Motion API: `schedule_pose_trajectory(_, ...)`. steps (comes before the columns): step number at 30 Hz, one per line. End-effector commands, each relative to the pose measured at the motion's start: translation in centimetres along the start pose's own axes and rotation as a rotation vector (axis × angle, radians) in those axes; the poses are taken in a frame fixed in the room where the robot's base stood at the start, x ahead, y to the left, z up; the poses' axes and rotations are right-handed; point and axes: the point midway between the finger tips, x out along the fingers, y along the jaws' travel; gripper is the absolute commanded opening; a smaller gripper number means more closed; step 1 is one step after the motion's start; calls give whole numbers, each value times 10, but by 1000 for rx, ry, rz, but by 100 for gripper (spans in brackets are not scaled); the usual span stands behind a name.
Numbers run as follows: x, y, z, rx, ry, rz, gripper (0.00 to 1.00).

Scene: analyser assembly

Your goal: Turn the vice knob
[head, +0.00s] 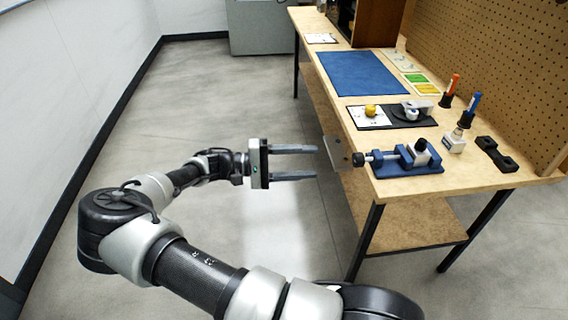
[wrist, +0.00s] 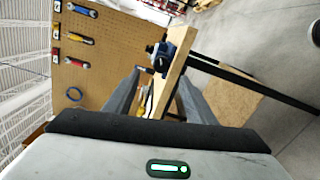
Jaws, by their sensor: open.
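A blue vice (head: 408,160) sits at the near left corner of the wooden workbench (head: 470,176). Its dark knob (head: 359,159) sticks out to the left, past the bench edge. My gripper (head: 317,163) is open and empty, over the floor to the left of the knob and apart from it. Its two fingers point right, toward the vice. In the wrist view the vice (wrist: 165,55) shows small at the bench edge, beyond the open fingers; the dark round end facing me there is probably the knob (wrist: 150,48).
A yellow knob-like part (head: 370,111), a small bottle (head: 455,140), a black block (head: 497,153) and red and blue markers (head: 473,104) stand on the bench. A blue mat (head: 361,73) lies farther back. A pegboard (head: 500,60) rises behind. The floor at left is clear.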

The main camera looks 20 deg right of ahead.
Motion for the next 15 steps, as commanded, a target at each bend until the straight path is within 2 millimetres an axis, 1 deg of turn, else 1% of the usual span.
schedule_pose_trajectory(15,-37,-1,0,0,1,-1,50)
